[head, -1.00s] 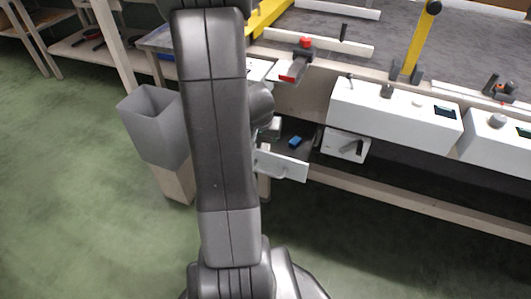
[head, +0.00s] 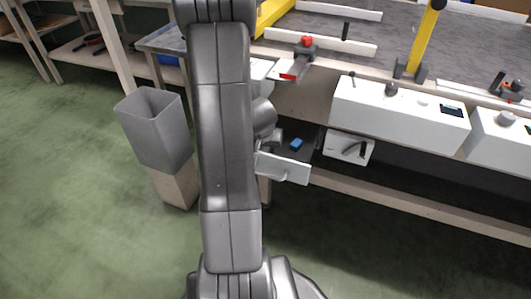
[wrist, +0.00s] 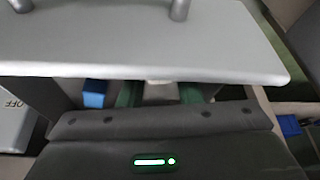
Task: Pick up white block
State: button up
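A pale whitish block (wrist: 161,90) shows between the two green fingers of my gripper (wrist: 161,94) in the wrist view. Its far side is hidden under the drawer front's edge. The fingers stand apart, one on each side of it, with small gaps seeming to remain. In the head view my arm hides the gripper and this block. The open drawer has a light grey front (head: 285,168) with a handle, which also fills the top of the wrist view (wrist: 150,45). A blue block (head: 296,145) lies in the drawer, left of the fingers in the wrist view (wrist: 95,94).
The drawer sits under a workbench with white control boxes (head: 400,112) and a red-handled clamp (head: 304,45). A grey bin (head: 155,125) stands on a post at left. Another blue thing (wrist: 289,126) shows at the wrist view's right. The green floor is clear.

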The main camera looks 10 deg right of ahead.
jog(key=c, duration=0.5)
jog(key=shift+r, duration=0.2)
jog(key=shift+r+p, duration=0.75)
jog(key=shift+p, duration=0.05)
jog(key=shift+w+f+b, duration=0.1)
jog(key=shift+f+b, duration=0.2)
jog(key=shift+b, duration=0.6)
